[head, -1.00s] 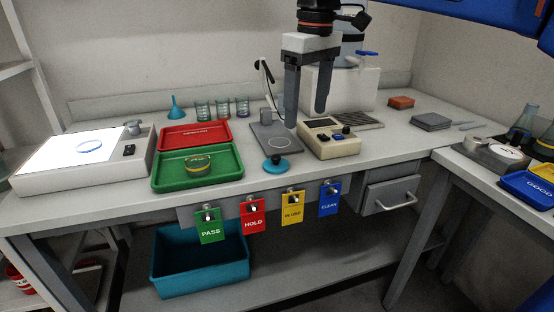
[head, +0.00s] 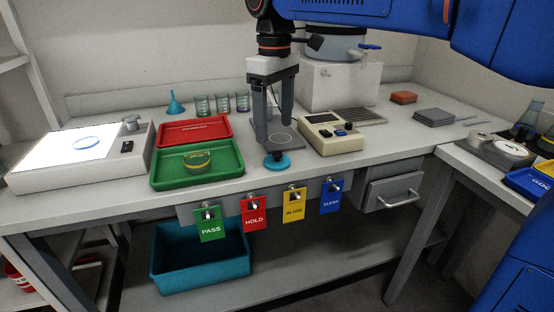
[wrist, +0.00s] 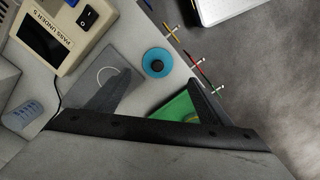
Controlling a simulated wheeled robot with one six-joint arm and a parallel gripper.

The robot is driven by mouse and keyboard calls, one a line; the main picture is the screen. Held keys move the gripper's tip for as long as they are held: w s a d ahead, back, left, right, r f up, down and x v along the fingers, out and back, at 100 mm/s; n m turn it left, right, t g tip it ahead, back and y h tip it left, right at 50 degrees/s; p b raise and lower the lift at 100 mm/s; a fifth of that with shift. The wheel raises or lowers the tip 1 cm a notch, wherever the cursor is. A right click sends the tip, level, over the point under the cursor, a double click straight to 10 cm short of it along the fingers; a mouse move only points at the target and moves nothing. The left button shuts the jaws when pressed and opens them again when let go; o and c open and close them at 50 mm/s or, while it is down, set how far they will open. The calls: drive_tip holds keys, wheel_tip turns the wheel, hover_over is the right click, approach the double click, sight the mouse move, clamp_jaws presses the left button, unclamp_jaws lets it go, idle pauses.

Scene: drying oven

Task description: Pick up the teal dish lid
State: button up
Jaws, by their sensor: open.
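The teal dish lid (head: 277,164) is a small round disc with a dark knob on top. It lies on the bench near the front edge, in front of the grey plate of the instrument. In the wrist view the teal lid (wrist: 157,62) shows whole, a little beyond the fingertips and roughly between their lines. My gripper (head: 277,144) points down over the bench, just behind and above the lid in the head view. Its fingers (wrist: 166,95) are spread apart with nothing between them. I cannot tell the exact height above the lid.
A green tray (head: 232,178) holding a yellow-banded dish (head: 196,161) stands left of the lid. A beige device (head: 333,143) stands to the right. Colored tags, including the red HOLD tag (head: 254,213), hang along the bench front. A red tray (head: 170,133) lies behind.

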sight(277, 153)
drive_tip(key=shift+w+d+f, duration=0.1)
drive_tip(key=shift+d+f, duration=0.05)
drive_tip(key=shift+f, duration=1.95)
drive_tip(key=shift+w+d+f, duration=0.1)
drive_tip(key=shift+f, duration=1.95)
drive_tip(key=c, duration=1.1)
